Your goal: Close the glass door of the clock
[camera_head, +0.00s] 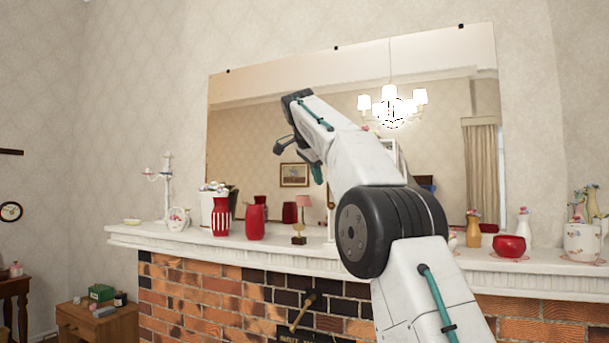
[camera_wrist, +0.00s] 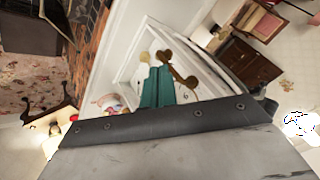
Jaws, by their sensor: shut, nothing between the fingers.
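The white clock is mostly hidden behind my arm in the head view; a strip of its white case (camera_head: 331,226) shows left of my arm on the mantel. In the wrist view its pale dial (camera_wrist: 187,95) and a brown pendulum-like part (camera_wrist: 184,76) show inside the white case. A pale panel beside the dial may be the glass door, but its angle cannot be told. My gripper (camera_head: 318,174) points down in front of the clock's left side. Its teal fingers (camera_wrist: 157,87) are together and empty, overlapping the case in the wrist view; contact cannot be told.
The white mantel (camera_head: 190,240) runs above the brick fireplace. On the right are a yellow vase (camera_head: 473,232) and red bowl (camera_head: 509,246). A mirror (camera_head: 235,150) hangs behind.

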